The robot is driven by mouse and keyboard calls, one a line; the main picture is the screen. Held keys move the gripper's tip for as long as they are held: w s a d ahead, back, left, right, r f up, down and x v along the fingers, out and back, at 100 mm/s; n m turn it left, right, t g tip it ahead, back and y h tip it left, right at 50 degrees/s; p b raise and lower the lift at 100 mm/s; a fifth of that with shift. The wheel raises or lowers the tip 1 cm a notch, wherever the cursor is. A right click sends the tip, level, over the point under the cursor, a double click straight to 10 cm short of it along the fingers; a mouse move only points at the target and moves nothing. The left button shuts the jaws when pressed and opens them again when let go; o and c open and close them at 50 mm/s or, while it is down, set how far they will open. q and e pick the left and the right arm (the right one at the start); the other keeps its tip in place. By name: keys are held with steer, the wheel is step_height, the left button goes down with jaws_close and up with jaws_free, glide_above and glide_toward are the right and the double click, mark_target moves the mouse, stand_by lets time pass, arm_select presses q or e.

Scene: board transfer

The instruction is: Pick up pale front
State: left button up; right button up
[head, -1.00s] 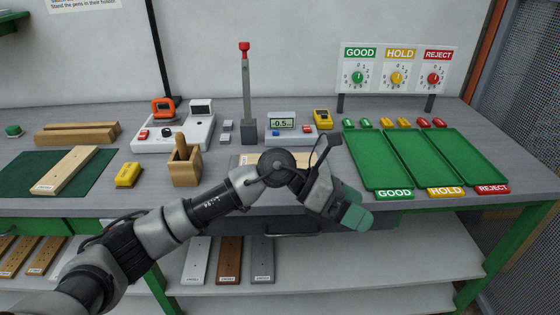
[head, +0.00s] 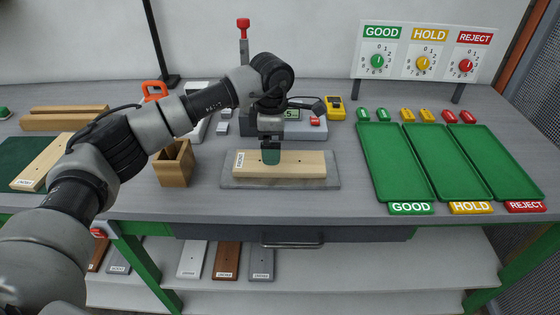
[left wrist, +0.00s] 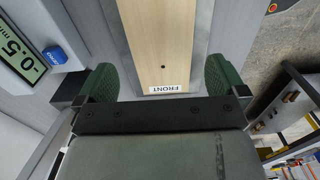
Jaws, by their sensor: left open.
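The pale front board (head: 305,168) lies flat on a grey plate (head: 333,180) in the middle of the bench, with a white label at its left end. In the left wrist view the pale board (left wrist: 165,40) shows its FRONT label and a dark hole. My left gripper (head: 271,157) is over the board, pointing down. In the left wrist view my left gripper (left wrist: 160,88) is open, its green fingers on either side of the board with gaps. I cannot tell how far above it they are. My right gripper is not in view.
A display device (head: 300,127) stands close behind the board. A wooden holder (head: 175,165) is to its left. Green trays (head: 395,165) marked GOOD, HOLD and REJECT lie at the right. Another pale board (head: 45,162) lies on a green mat at the left.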

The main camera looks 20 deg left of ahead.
arm_select(q)
step_height(320, 180, down, 4)
steer(key=shift+d+f+p, duration=0.15)
steer(key=shift+p, duration=0.5)
steer(key=shift+f, duration=0.5)
steer(key=shift+c, duration=1.1)
steer(key=c, duration=0.7)
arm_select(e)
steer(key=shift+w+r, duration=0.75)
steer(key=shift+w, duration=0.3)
arm_select(q)
steer(key=shift+r, duration=0.15)
